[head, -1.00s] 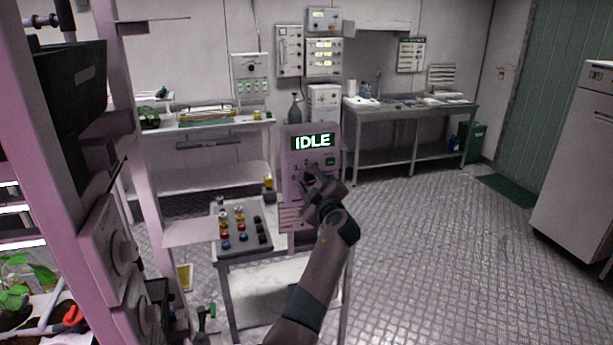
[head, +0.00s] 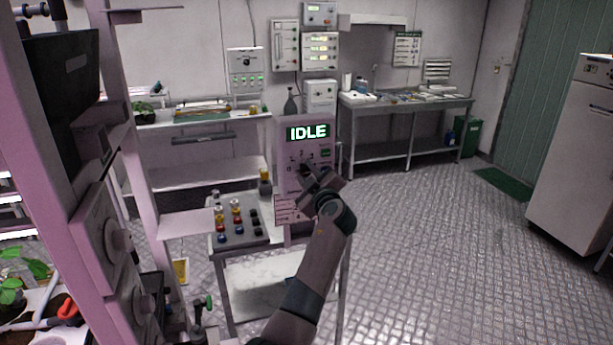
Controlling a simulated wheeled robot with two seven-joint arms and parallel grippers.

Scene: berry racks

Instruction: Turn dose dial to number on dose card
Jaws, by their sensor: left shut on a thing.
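A card with printed lines (head: 287,208), perhaps the dose card, is low on the panel, partly covered by my arm. Its number cannot be read. My right gripper is not in view.
A tray of several coloured-cap vials (head: 238,222) lies on the cart left of my arm. A pink rack post (head: 140,150) and shelving stand close on the left. A steel bench (head: 405,103) is at the back. Open floor (head: 440,240) lies to the right.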

